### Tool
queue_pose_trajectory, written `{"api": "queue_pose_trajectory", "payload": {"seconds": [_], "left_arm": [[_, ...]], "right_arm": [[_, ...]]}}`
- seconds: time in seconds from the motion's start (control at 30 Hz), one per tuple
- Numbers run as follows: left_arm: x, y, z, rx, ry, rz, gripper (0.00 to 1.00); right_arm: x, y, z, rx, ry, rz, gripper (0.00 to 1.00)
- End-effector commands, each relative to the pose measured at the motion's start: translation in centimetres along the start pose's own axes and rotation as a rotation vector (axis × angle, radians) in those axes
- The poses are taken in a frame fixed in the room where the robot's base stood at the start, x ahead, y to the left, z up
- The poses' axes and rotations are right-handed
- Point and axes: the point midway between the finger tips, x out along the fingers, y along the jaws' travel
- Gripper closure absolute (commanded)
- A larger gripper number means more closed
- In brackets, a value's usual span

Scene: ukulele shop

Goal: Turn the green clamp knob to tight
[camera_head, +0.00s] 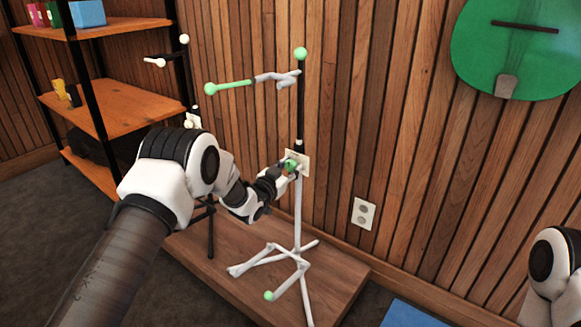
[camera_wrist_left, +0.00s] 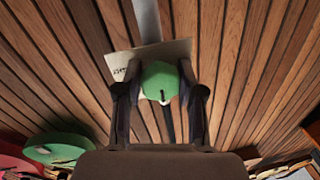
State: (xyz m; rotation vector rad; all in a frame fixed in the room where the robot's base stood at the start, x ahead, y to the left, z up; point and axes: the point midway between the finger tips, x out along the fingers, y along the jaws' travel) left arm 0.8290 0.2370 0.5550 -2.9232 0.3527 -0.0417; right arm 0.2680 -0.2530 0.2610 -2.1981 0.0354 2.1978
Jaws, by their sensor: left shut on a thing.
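The green clamp knob (camera_head: 290,166) sits partway up the pole of a white and black stand (camera_head: 298,215) with green tips. In the left wrist view the knob (camera_wrist_left: 160,82) is between my two fingers, with a short dark mark on its face. A pale card (camera_wrist_left: 122,66) with print lies behind it; it is too small to read. My left gripper (camera_head: 286,172) is shut on the knob, and it also shows in the left wrist view (camera_wrist_left: 160,95). Of my right arm only a white part shows at the right edge; its gripper is out of view.
The stand is on a low wooden platform (camera_head: 340,278) against a plank wall. A second stand with white tips (camera_head: 184,40) is behind my left arm, near a wooden shelf (camera_head: 120,105). A green ukulele body (camera_head: 540,60) hangs at upper right. A wall outlet (camera_head: 363,213) is to the right.

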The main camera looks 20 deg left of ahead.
Motion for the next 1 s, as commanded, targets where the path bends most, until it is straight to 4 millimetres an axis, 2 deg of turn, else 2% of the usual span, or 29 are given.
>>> {"api": "queue_pose_trajectory", "payload": {"seconds": [0.37, 1.0], "left_arm": [[0.0, -0.1, -0.1, 0.238, 0.026, -0.004, 0.97], [0.0, -0.2, -0.1, 0.840, 0.091, -0.016, 0.97]], "right_arm": [[-0.7, 0.0, 0.0, 0.000, 0.000, 0.000, 0.41], [-1.7, 0.0, 0.0, 0.000, 0.000, 0.000, 0.41]]}}
